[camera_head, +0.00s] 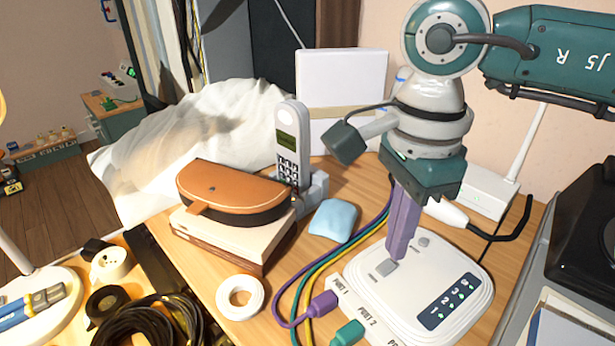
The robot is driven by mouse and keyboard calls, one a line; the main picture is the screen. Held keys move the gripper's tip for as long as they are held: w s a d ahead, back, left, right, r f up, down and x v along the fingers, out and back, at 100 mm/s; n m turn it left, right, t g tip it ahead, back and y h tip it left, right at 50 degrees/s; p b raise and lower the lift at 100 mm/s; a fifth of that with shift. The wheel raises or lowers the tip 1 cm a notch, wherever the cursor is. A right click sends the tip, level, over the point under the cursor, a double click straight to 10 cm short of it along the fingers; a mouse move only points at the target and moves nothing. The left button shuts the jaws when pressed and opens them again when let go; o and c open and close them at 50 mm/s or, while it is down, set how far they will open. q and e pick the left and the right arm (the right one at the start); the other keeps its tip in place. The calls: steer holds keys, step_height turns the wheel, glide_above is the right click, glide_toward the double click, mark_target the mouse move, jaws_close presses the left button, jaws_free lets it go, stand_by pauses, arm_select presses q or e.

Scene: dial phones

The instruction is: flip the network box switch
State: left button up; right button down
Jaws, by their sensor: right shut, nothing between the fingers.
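The network box (425,298) is a white rounded unit on the wooden table at the lower right. It has a dark blue panel with numbered lights and port labels along its front left edge. A grey rocker switch (384,268) sits on its top left part, and a small grey button shows farther back. My right gripper (394,258) points down with its purple fingers shut and empty. Its tips are right at the switch's back edge; whether they touch it I cannot tell. My left gripper is not in view.
Purple and teal plugs with coloured cables (322,303) lie in front of the box. A light blue pad (334,221), a cordless phone (290,150) and an orange case (233,190) stand left. A white router (487,192) is behind; a black device (585,235) is right.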

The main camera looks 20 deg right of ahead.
mark_target(391, 262)
stand_by(0.5)
steer(key=shift+f+b, duration=0.85)
steer(key=shift+f, duration=0.05)
steer(key=shift+r, duration=0.15)
step_height(391, 262, up, 7)
steer(key=p, duration=0.5)
steer(key=shift+p, duration=0.3)
stand_by(0.3)
